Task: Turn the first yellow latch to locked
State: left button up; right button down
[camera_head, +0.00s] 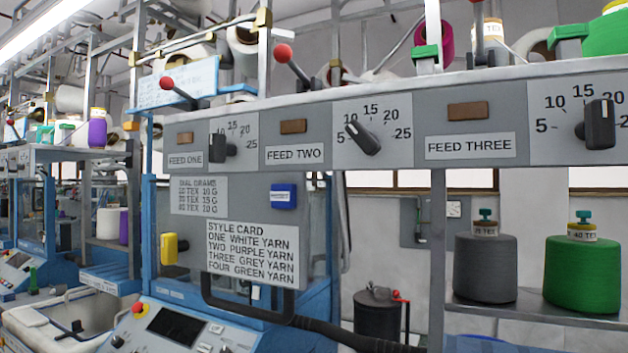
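A yellow latch (169,248) is on the left part of the grey front panel of the nearest blue machine, left of the style card. Its yellow block stands upright, with a small dark part projecting to its right. I see no locked or unlocked marking beside it, so I cannot tell its state. Neither of my grippers is in view, and nothing touches the latch.
A style card (252,254) and a blue label (284,196) are right of the latch. A black bar (248,312) runs below the card. A control panel (174,327) with a red button (139,307) projects below. Feed dials (363,139) line the beam above.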

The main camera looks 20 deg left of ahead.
aim_at(170, 245)
jog(key=u, duration=1.45)
